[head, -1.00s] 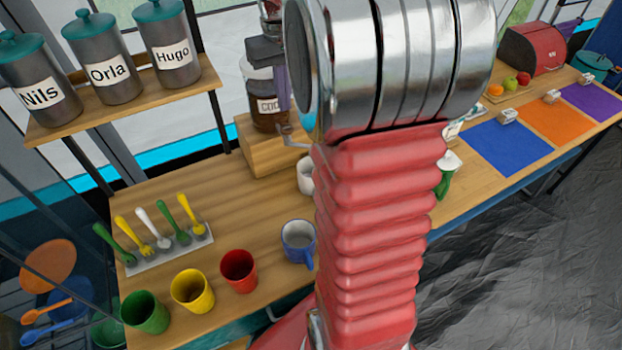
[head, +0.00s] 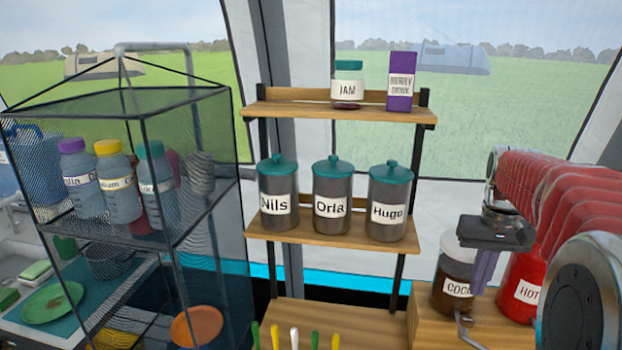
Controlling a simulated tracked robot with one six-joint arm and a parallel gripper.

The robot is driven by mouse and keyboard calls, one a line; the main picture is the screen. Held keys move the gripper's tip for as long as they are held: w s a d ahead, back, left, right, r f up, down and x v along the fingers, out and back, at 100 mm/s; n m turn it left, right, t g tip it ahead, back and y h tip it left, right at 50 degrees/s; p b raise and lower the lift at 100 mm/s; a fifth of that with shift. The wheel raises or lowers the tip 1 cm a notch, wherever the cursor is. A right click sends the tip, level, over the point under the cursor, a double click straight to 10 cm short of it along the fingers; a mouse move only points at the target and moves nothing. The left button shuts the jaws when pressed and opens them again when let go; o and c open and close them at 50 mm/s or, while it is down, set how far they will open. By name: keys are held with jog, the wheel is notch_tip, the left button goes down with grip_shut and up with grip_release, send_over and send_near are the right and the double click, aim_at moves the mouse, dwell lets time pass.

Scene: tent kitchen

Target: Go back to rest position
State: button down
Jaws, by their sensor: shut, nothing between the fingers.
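My gripper (head: 484,272) is at the right of the head view, at the end of my red-sleeved arm. Its fingers point down, shut and empty. They appear in front of the cocoa jar (head: 453,285) and the red container marked HOT (head: 522,290), which they partly hide. I cannot tell whether the gripper touches either of them.
A wooden shelf (head: 425,117) holds a jam jar (head: 348,85) and a purple carton (head: 401,82). Lidded canisters marked Nils (head: 277,205), Orla (head: 332,205) and Hugo (head: 387,210) stand below. A mesh cabinet (head: 215,290) with bottles is at the left.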

jog(key=f, duration=0.1)
jog(key=s+f, duration=0.1)
jog(key=shift+a+f+m, duration=0.3)
jog(key=s+a+n+t, duration=0.2)
jog(key=s+a, duration=0.6)
jog(key=a, duration=0.3)
jog(key=s+a+n+t, duration=0.1)
jog(key=s+a+t, duration=0.2)
jog(key=s+a, duration=0.4)
jog(key=a, duration=0.4)
jog(key=shift+s+a+r+n, duration=0.15)
jog(key=shift+s+a+n, duration=0.1)
jog(key=shift+s+n, duration=0.15)
dwell(0.7)
